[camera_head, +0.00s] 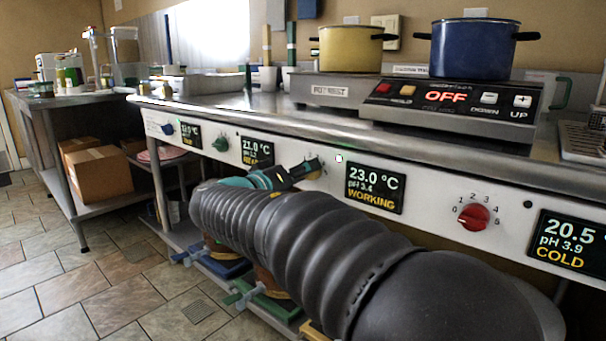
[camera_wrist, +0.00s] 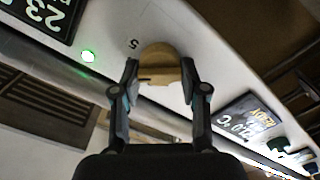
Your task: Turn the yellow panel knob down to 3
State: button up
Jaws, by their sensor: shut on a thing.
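The yellow knob (camera_wrist: 160,52) is in the middle of the wrist view, looking tan, with a raised bar across it. My gripper (camera_wrist: 160,76) is shut on it, one finger on each side. A numeral 5 shows on the white panel just left of the knob. The other numerals and any pointer mark cannot be read there. In the head view my gripper (camera_head: 300,172) reaches the panel left of the display (camera_head: 374,187) reading 23.0 °C, pH 3.4, WORKING. It mostly hides the knob there, and the setting cannot be told.
A lit light (camera_head: 339,158) sits right of the knob, showing green in the wrist view. A red knob (camera_head: 473,217) is further right, a green knob (camera_head: 220,144) and a blue knob (camera_head: 167,129) left. Yellow (camera_head: 345,48) and blue (camera_head: 470,50) pots stand above.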

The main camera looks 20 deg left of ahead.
jog(key=n+p, duration=0.1)
jog(key=n, duration=0.5)
jog(key=shift+a, duration=0.1)
jog(key=shift+n, duration=0.3)
dwell(0.3)
jog(key=o, duration=1.1)
jog(key=shift+f, duration=0.1)
jog(key=v, duration=1.1)
jog(key=shift+s+a, duration=0.15)
jog(key=shift+s, duration=0.25)
